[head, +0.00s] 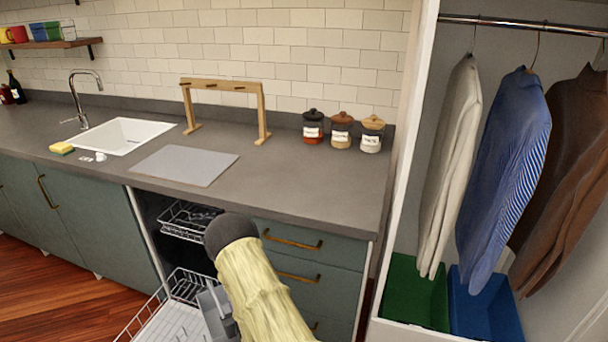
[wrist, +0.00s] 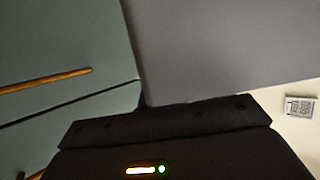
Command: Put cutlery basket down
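My arm in its yellow sleeve reaches in front of the open dishwasher in the head view and hides part of its racks. In the wrist view the dark body of my gripper (wrist: 170,125) fills the bottom of the picture. Its fingertips do not show, so I cannot tell whether it is open or shut, or whether it holds anything. A grey box-like thing (head: 214,308), perhaps the cutlery basket, shows beside my arm over the lower rack (head: 165,325). I cannot tell whether it rests there.
The upper rack (head: 182,218) sits inside the dishwasher. Drawers (head: 320,250) stand to its right. The grey counter (head: 290,190) above has clear room, with a grey board (head: 185,165), sink (head: 125,135), wooden rack (head: 262,118) and jars (head: 341,131). A wardrobe with hanging clothes is at right.

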